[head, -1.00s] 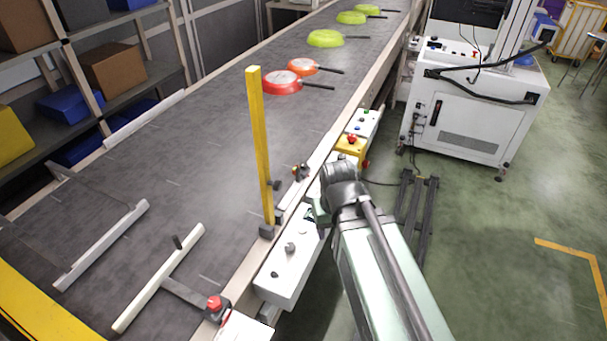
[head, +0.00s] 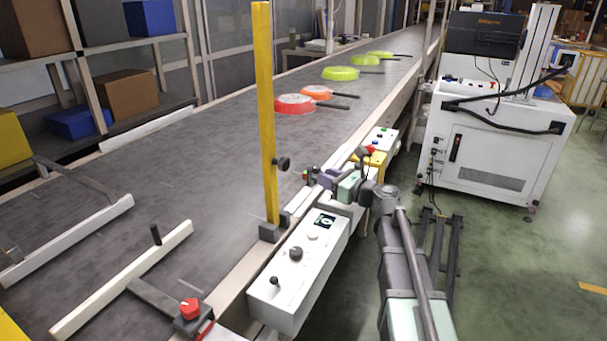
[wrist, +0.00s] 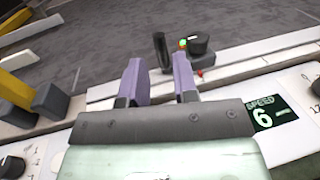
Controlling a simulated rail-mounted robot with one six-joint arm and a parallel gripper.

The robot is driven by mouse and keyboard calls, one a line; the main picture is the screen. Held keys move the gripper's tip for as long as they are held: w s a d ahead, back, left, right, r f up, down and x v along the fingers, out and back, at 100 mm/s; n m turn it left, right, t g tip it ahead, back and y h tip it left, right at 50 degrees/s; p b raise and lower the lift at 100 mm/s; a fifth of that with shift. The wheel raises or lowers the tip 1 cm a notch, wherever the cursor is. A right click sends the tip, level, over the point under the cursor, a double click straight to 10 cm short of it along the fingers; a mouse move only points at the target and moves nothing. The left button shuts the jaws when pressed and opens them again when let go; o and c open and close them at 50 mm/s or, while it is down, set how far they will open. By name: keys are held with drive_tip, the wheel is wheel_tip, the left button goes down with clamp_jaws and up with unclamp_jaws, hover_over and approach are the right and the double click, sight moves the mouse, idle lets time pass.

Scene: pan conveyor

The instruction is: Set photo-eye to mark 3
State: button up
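The likely photo-eye is a small dark unit with a black knob (wrist: 199,44), a green light and a short black post (wrist: 161,50), on the conveyor's near rail. In the head view its red and green parts (head: 309,175) show just left of my gripper (head: 328,180). In the wrist view my gripper (wrist: 158,72) is open, its two purple fingers apart and empty. The post appears in line with the gap between them, beyond the tips; I cannot tell whether they touch. Mark 3 is not readable in either view.
A yellow upright post (head: 266,120) stands on the near rail, left of my gripper. A white control box (head: 298,270) below has a display reading SPEED 6 (wrist: 270,113). A guide arm with a red knob (head: 189,308) lies near. Several pans, one red (head: 295,105), sit farther up the belt.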

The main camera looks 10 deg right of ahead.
sight(310, 172)
drive_tip(key=x, duration=0.8)
drive_tip(key=shift+w+a, duration=0.15)
drive_tip(key=shift+a, duration=0.05)
clamp_jaws()
